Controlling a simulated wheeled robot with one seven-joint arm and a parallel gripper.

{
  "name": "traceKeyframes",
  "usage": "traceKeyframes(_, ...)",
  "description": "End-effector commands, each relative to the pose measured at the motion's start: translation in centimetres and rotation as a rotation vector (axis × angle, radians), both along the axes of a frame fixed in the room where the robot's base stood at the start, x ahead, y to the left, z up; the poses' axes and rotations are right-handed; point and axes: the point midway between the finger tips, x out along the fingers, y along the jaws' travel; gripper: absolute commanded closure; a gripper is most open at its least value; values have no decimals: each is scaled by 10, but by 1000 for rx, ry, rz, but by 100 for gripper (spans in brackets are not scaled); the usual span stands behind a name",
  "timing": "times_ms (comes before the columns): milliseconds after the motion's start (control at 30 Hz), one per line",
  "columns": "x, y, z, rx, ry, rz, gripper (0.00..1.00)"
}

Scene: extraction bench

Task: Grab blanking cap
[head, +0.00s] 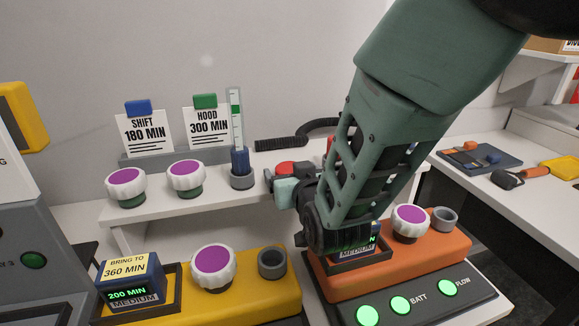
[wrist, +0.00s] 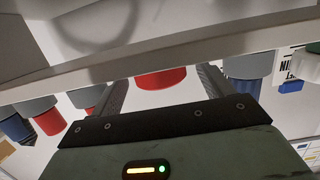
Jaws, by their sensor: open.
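A red round cap, which looks like the blanking cap, shows between my gripper's fingers in the wrist view (wrist: 162,79). In the head view a red round top (head: 285,168) shows at the back shelf, just behind my gripper (head: 277,183); it appears to be the same cap. My gripper is open, with one finger on each side of the cap in the wrist view (wrist: 163,78). I cannot tell whether either finger touches it. My arm hides much of the shelf on the right.
A grey socket with a blue plug (head: 240,160) stands left of my gripper. Purple-topped knobs (head: 186,175) sit further left. A yellow unit (head: 235,300) and an orange unit (head: 390,262) stand in front. A black hose (head: 285,143) lies behind.

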Motion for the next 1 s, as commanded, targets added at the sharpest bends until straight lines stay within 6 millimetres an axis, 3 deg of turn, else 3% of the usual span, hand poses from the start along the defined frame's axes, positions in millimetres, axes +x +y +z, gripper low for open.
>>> traceKeyframes(133, 16, 5, -2, 1, -1, 0, 21)
traceKeyframes(400, 19, 6, -4, 1, 0, 0, 21)
traceKeyframes(600, 19, 6, -4, 1, 0, 0, 67)
traceKeyframes(867, 19, 6, -3, 1, -1, 1, 68)
traceKeyframes(1000, 19, 6, 8, 4, -3, 0, 68)
